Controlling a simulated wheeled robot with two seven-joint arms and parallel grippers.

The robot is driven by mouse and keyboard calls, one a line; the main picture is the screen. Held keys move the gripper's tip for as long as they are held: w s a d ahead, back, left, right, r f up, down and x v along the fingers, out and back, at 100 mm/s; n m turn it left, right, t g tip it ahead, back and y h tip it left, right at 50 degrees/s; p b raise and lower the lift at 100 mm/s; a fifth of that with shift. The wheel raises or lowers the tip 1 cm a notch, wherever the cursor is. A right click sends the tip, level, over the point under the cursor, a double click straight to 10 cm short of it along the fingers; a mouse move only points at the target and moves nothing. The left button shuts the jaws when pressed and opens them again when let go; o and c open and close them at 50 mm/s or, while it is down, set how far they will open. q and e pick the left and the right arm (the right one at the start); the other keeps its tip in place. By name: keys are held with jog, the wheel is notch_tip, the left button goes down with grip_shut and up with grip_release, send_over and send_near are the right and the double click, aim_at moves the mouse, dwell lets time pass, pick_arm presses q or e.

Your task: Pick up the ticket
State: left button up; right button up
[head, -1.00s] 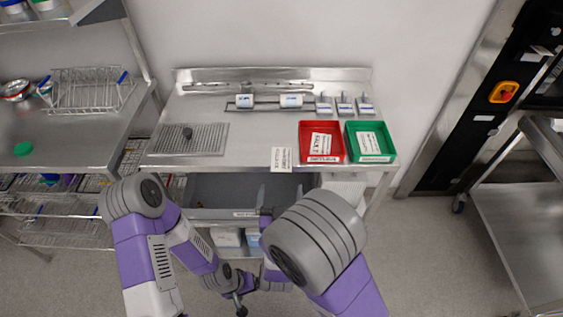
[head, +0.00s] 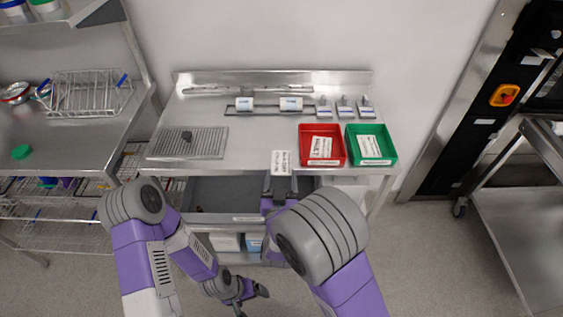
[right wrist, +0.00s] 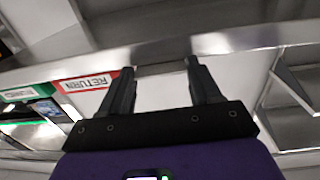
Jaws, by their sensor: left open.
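A white ticket (head: 281,162) with dark print lies at the front edge of the steel table, left of the red tray. My right gripper (head: 281,183) is just in front of the ticket's near end in the head view. In the right wrist view its two fingers (right wrist: 160,75) are spread apart, with the steel table edge (right wrist: 162,65) beyond them. I cannot make out the ticket between them. My left gripper (head: 250,297) is open and empty, low in front of the table.
A red tray (head: 342,147) and a green tray (head: 390,147), each holding a white card, stand on the right. A grey drawer (head: 232,191) sits open under the table edge. A grated drain panel (head: 205,145) is on the left. Several fittings stand at the back.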

jog(key=c, duration=0.4)
jog(key=shift+r, duration=0.1)
notch_tip(320, 180, up, 10)
jog(key=p, duration=0.3)
jog(key=shift+p, duration=0.35)
